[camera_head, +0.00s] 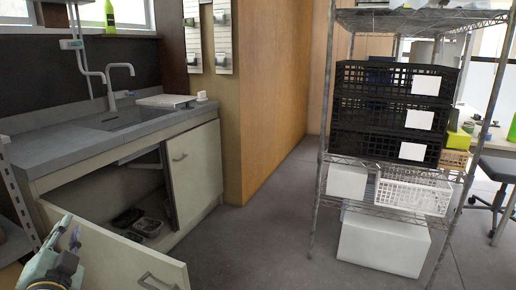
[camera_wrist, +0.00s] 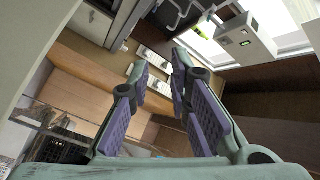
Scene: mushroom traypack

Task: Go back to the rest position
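My gripper (camera_head: 68,244) shows at the lower left of the head view, in front of the open sink cabinet (camera_head: 115,193). In the wrist view my gripper (camera_wrist: 158,76) has its two purple-padded fingers apart with nothing between them. The wrist view looks at a tilted scene of walls and a window. No mushrooms are visible in either view. Black trays (camera_head: 147,225) lie on the cabinet floor, partly in shadow; what they hold is unclear.
The left cabinet door (camera_head: 120,262) is swung out close to my gripper. The right door (camera_head: 194,170) stands beside the opening. A wire shelf with black crates (camera_head: 388,117) and a white basket (camera_head: 412,194) is at right. Grey floor (camera_head: 270,225) between is clear.

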